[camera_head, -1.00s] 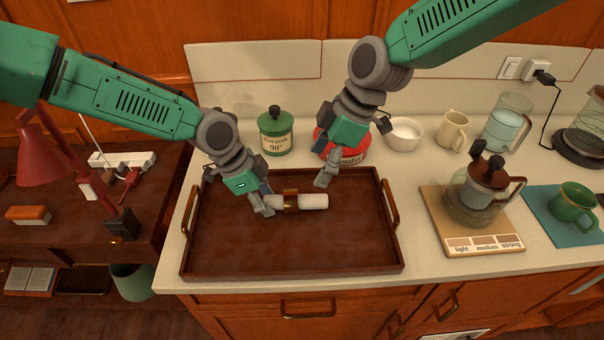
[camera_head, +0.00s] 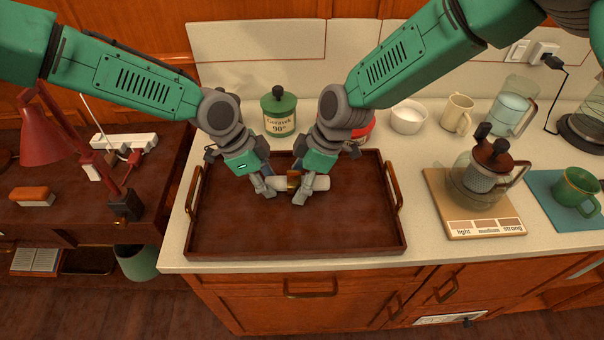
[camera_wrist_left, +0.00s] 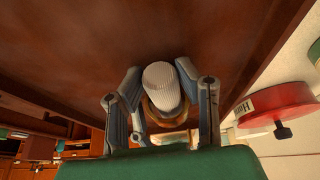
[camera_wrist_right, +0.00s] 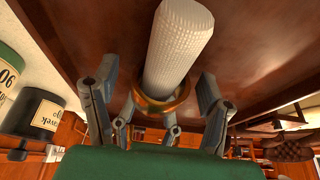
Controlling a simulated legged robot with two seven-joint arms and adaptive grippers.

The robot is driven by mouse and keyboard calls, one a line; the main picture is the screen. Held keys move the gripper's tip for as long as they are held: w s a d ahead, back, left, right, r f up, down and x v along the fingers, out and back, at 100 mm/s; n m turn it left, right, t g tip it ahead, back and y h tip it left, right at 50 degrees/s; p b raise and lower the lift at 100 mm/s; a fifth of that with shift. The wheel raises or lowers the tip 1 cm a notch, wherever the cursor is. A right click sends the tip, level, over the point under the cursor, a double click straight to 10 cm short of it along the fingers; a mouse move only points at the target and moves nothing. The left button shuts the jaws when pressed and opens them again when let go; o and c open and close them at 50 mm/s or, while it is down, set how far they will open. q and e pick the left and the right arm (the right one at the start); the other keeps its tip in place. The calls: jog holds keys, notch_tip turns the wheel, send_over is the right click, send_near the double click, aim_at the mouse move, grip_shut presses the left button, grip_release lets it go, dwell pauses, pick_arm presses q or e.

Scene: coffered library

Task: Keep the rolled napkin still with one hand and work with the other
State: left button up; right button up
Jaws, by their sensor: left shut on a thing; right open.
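The rolled white napkin (camera_head: 318,183) lies in the brown tray (camera_head: 330,236), with a brass ring (camera_head: 294,180) around its middle. The napkin also shows in the left wrist view (camera_wrist_left: 161,84) and the right wrist view (camera_wrist_right: 180,45); the ring shows in the right wrist view (camera_wrist_right: 160,106). My left gripper (camera_head: 267,187) is shut on the napkin's left part, beside the ring. My right gripper (camera_head: 304,188) is open around the napkin just right of the ring. In the right wrist view its fingers (camera_wrist_right: 160,98) stand apart on both sides of the napkin.
A green canister (camera_head: 279,115) and a partly hidden red tin (camera_head: 364,133) stand behind the tray. A glass coffee pot (camera_head: 480,180) on a wooden board (camera_head: 450,215) stands to the right. The tray's front and right areas are bare.

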aim_at(324, 179)
jog(key=shift+a, duration=0.1)
jog(key=c, duration=1.2)
jog(key=shift+d, duration=0.2)
jog(key=shift+s+d+f, duration=0.15)
jog(key=shift+d+f, duration=0.05)
jog(key=shift+d, duration=0.65)
jog(key=shift+f, duration=0.1)
jog(key=shift+c, duration=0.6)
jog(key=shift+d, duration=0.5)
jog(key=shift+c, duration=0.2)
jog(key=shift+s+d+f, duration=0.1)
jog(key=shift+d+f, duration=0.05)
jog(key=shift+d, duration=0.45)
jog(key=shift+d, duration=0.2)
